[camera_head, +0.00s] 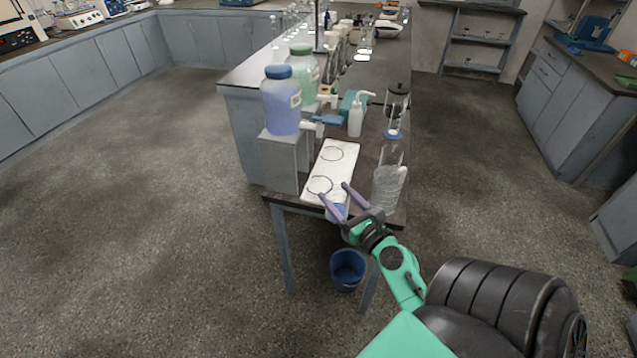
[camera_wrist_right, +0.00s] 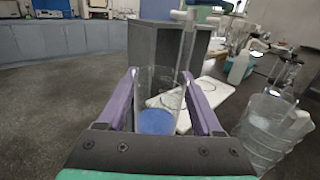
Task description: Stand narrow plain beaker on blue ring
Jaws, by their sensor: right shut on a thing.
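A clear, narrow beaker (camera_wrist_right: 158,92) with blue liquid at its bottom is between the purple fingers of my right gripper (camera_wrist_right: 160,76), which is shut on it. In the head view my right gripper (camera_head: 334,190) is at the near end of the bench, and the blue liquid of the beaker (camera_head: 337,213) shows between its fingers. A white board (camera_head: 342,172) lies just beyond, with two ring outlines. The near ring (camera_head: 320,185) looks bluish; the far ring (camera_head: 333,153) looks dark. Both are empty. Whether the beaker touches anything below is unclear. My left gripper is not in view.
Clear glass vessels (camera_head: 388,188) stand close right of the board. A blue jug (camera_head: 281,105) with a tap sits on a grey block (camera_head: 284,158) at the left. A white wash bottle (camera_head: 356,117) stands behind. A blue bucket (camera_head: 347,268) is on the floor below.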

